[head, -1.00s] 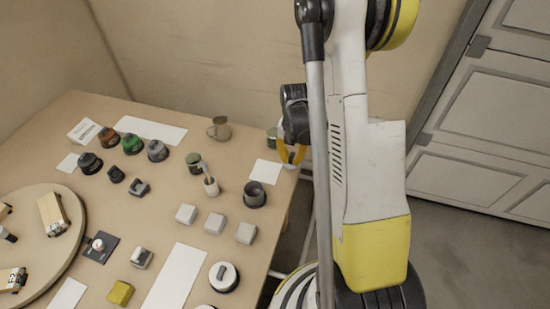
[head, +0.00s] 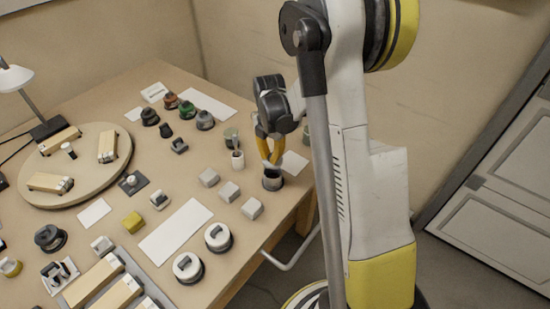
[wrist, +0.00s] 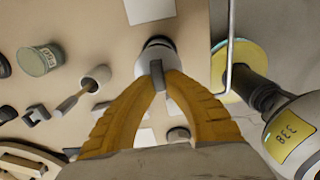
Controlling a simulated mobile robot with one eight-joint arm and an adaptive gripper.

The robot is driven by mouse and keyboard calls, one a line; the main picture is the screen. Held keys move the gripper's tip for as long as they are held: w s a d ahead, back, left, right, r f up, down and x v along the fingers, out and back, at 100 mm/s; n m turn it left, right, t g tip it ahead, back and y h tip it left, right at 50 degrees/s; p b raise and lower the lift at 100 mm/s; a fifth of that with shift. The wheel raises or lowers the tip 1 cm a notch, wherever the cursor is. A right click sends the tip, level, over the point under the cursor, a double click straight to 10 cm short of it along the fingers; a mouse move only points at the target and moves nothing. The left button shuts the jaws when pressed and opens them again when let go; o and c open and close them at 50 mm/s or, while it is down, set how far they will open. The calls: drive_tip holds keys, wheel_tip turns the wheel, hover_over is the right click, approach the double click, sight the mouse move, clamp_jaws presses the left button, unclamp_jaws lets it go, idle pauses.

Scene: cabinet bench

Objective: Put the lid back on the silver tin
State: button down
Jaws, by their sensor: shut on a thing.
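The silver tin (head: 272,184) stands near the table's right edge in the head view. In the wrist view my gripper (wrist: 157,78) is shut on a narrow grey piece that looks like the lid's grip (wrist: 157,72).
Several pale blocks (head: 229,191) are in front. Two white-topped round containers (head: 218,237) stand nearer the front edge. A white sheet (head: 176,231) lies clear.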

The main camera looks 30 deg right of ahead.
drive_tip(key=shift+f+b, duration=1.9)
drive_tip(key=shift+f, duration=0.95)
drive_tip(key=shift+f+b, duration=0.15)
drive_tip(key=shift+b, duration=0.35)
drive_tip(key=c, duration=0.9)
unclamp_jaws()
drive_tip(key=shift+r+p, duration=2.4)
drive_tip(key=shift+r, duration=1.15)
clamp_jaws()
